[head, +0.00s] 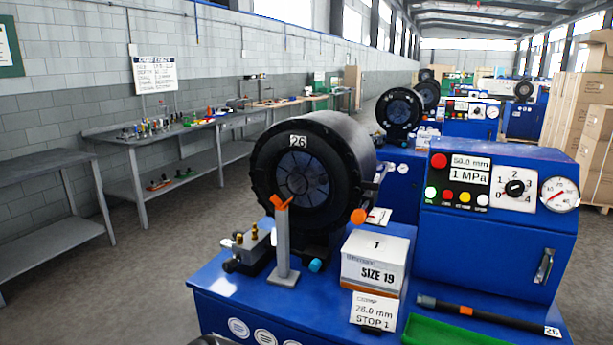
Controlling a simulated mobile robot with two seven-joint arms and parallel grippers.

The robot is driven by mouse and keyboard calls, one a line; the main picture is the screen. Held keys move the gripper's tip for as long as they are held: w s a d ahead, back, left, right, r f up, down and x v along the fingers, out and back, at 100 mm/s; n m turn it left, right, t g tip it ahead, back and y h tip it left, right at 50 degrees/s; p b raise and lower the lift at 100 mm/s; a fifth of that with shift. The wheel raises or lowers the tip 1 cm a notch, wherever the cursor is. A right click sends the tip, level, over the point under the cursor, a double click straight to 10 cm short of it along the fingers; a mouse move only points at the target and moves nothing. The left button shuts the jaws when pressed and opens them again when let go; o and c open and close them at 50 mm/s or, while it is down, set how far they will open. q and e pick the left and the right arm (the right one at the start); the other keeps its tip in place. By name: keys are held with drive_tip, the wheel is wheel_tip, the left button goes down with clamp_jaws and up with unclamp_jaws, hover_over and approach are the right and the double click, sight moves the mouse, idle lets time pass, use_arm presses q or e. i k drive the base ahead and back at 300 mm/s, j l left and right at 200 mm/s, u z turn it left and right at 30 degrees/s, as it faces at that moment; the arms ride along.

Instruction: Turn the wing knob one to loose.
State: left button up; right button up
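The blue crimping machine (240,300) stands close in front of me, with a black round crimp head (262,170) marked 26. No label reading wing knob or loose is legible. An orange V-shaped piece (281,203) tops a grey upright post (283,245) in front of the head. A round orange knob (358,216) sits at the head's lower right, and a small cyan knob (315,265) sits low beneath it. I cannot tell which of these is wing knob one or how it is set. Neither of my grippers is in view.
A SIZE 19 box (374,262) and a STOP 1 card (374,311) stand on the machine's deck. The control cabinet (490,240) has a dial and gauge. Benches line the left wall.

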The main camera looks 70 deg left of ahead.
sight(369, 186)
drive_tip(key=u, duration=1.55)
